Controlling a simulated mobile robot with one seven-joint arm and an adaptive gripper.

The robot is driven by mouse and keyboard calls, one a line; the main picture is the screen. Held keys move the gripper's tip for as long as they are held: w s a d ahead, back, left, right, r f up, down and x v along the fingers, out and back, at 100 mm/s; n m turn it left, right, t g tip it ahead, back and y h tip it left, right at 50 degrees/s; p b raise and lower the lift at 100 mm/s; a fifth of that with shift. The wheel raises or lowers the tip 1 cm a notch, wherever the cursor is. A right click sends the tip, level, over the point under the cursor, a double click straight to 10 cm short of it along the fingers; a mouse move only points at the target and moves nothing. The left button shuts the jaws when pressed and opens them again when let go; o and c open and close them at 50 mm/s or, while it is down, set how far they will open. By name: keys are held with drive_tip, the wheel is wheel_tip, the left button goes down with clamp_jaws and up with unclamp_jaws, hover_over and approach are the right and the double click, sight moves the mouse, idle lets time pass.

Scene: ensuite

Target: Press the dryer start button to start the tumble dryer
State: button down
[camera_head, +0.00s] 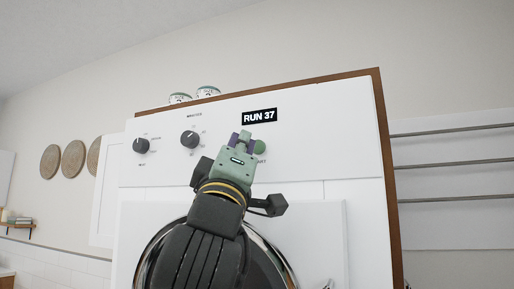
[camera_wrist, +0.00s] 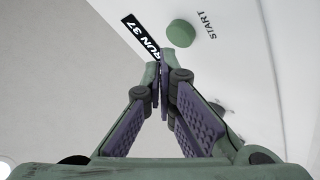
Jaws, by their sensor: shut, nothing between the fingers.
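The white tumble dryer (camera_head: 320,150) fills the middle of the head view, with a round dark door low down. Its green round start button (camera_head: 260,147) shows just right of my gripper's tip, with the label START partly hidden. In the wrist view the button (camera_wrist: 181,33) stands clear beyond the fingertips, slightly to the right, beside the word START. A black display (camera_head: 259,117) reads RUN 37. My gripper (camera_head: 241,137) is shut and empty in front of the panel. Its fingertips (camera_wrist: 160,66) meet in the wrist view. I cannot tell whether they touch the panel.
Two dark knobs (camera_head: 190,139) and (camera_head: 141,145) sit left on the panel. Two small tins (camera_head: 208,92) stand on top of the dryer. A rack with rails (camera_head: 455,163) is on the right wall. Round woven discs (camera_head: 72,159) hang on the left wall.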

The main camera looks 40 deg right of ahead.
drive_tip(key=shift+s+a, duration=0.1)
drive_tip(key=a, duration=0.1)
drive_tip(key=s+a, duration=0.1)
drive_tip(key=a, duration=0.1)
drive_tip(key=s+a+b, duration=0.1)
drive_tip(key=a, duration=0.1)
drive_tip(key=shift+s+a, duration=0.1)
drive_tip(key=shift+a, duration=0.15)
idle(0.3)
idle(0.8)
